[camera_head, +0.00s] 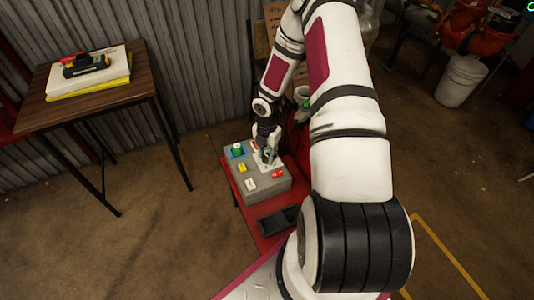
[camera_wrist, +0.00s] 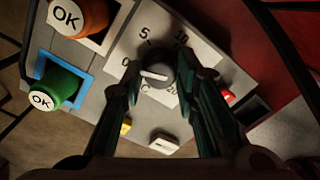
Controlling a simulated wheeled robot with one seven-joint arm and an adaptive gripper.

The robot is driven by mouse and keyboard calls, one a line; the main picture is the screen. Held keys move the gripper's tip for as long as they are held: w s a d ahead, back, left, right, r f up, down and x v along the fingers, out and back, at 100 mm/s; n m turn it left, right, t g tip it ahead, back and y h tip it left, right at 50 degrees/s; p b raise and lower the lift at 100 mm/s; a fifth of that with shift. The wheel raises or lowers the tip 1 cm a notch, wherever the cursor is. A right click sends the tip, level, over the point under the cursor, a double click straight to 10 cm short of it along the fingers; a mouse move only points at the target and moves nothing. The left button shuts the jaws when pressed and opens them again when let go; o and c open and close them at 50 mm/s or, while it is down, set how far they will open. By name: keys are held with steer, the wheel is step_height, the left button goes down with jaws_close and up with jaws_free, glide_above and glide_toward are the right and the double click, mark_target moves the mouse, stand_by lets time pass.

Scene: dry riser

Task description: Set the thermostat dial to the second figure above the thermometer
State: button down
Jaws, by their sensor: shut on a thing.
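The thermostat dial (camera_wrist: 157,68) is a dark grey round knob on a pale scale plate (camera_wrist: 203,58) in the wrist view. Its white mark runs nearly level, with the left end toward the 0. The figures 0, 5 and 10 can be read around it; a figure at lower right is partly covered by a finger. My gripper (camera_wrist: 160,76) is shut on the dial, with a finger on either side. In the head view my gripper (camera_head: 267,156) points down onto the grey control box (camera_head: 265,193), and hides the dial. I cannot make out a thermometer.
The box also carries a green OK button (camera_wrist: 53,88) on blue, an orange OK button (camera_wrist: 80,16), a yellow switch (camera_head: 242,167), a white switch (camera_head: 250,184) and a red switch (camera_head: 278,174). It stands on a red surface (camera_head: 258,236). A wooden table (camera_head: 110,97) stands left.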

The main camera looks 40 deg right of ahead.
steer(key=m, duration=0.9)
steer(key=shift+p, duration=0.35)
steer(key=m, duration=0.4)
steer(key=shift+m, duration=0.3)
steer(key=m, duration=0.4)
steer(key=shift+m, duration=0.3)
steer(key=m, duration=0.3)
steer(key=shift+m+b, duration=0.3)
steer(key=shift+b, duration=0.05)
steer(key=m, duration=0.4)
steer(key=shift+b, duration=0.3)
steer(key=m, duration=0.4)
steer(key=shift+m+b, duration=0.45)
steer(key=shift+m, duration=1.45)
